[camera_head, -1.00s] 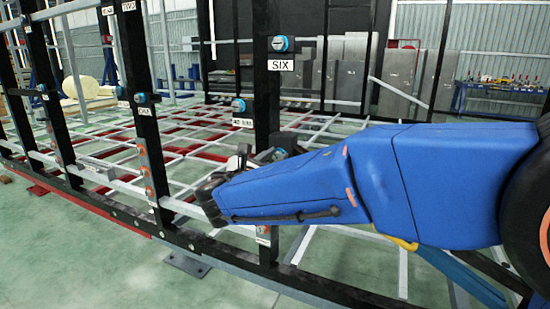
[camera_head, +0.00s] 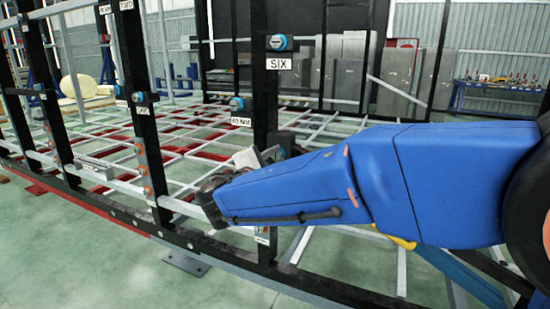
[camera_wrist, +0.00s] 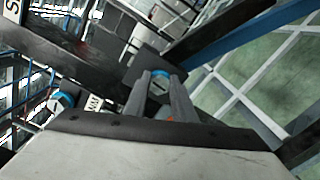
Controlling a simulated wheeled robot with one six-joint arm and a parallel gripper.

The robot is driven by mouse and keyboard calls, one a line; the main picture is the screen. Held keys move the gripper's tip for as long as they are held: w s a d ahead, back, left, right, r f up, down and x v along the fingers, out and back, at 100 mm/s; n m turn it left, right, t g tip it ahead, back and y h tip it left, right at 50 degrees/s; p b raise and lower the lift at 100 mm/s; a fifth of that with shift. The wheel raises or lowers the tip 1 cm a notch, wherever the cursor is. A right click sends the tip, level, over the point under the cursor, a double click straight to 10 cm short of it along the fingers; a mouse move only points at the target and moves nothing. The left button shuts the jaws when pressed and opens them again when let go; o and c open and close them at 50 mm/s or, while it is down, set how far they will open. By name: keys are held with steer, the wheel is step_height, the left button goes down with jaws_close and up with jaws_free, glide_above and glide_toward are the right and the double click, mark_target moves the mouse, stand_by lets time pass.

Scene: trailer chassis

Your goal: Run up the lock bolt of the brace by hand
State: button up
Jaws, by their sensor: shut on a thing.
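My gripper (camera_wrist: 159,92) is shut on a lock bolt with a blue collar (camera_wrist: 159,75), whose head sits between the two fingertips. The bolt is at a dark plate or bracket on the black frame. I cannot tell how far the bolt is screwed in.
Another blue-collared bolt (camera_wrist: 60,102) is close to the left of the fingers, beside a small white label (camera_wrist: 93,103). The SIX post carries a blue-collared fitting (camera_head: 281,43) high up. Black posts and grey floor bars surround the arm. Open green floor (camera_head: 90,260) lies at front left.

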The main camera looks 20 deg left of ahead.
steer(key=m, duration=0.7)
steer(key=shift+f, duration=0.35)
steer(key=m, duration=0.4)
steer(key=shift+f, duration=0.1)
steer(key=m, duration=1.1)
steer(key=shift+a+f, duration=0.2)
steer(key=shift+a, duration=0.15)
steer(key=m, duration=0.6)
steer(key=shift+a+r+m, duration=0.1)
steer(key=shift+a+m, duration=0.1)
steer(key=shift+m, duration=0.1)
steer(key=o, duration=1.1)
steer(key=shift+c, duration=0.2)
